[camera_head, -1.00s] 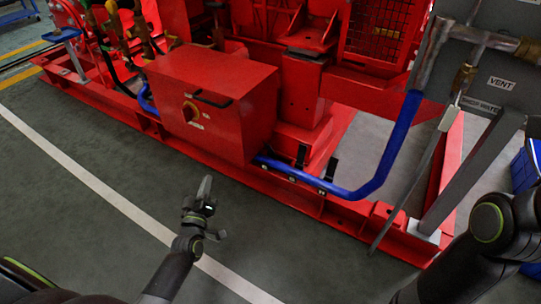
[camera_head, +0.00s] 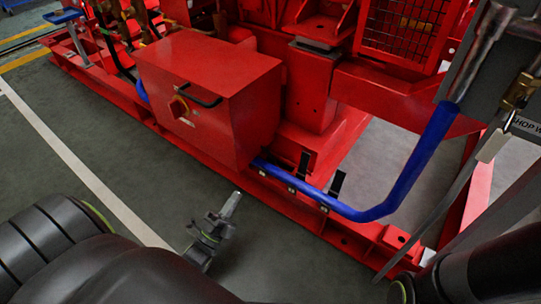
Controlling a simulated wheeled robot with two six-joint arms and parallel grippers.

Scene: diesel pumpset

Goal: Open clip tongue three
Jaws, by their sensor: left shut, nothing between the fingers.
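A blue pipe (camera_head: 380,211) runs along the red base frame. Dark clips sit on its lower stretch. Two dark clip tongues stand upright there, one on the left (camera_head: 303,165) and one on the right (camera_head: 336,184). Near the red box, a clip (camera_head: 261,170) shows only as a small dark part. I cannot tell by number which tongue is three. My left gripper (camera_head: 231,205) is shut and empty, in front of the frame and left of the clips, apart from them, its tip pointing up and right. My right arm shows at the lower right; its gripper is out of view.
A red box (camera_head: 205,100) with a handle and knob stands above the frame, left of the clips. A grey slanted bar (camera_head: 440,205) and a labelled grey panel (camera_head: 525,125) stand at the right. Open dark floor with a white line (camera_head: 80,168) lies in front.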

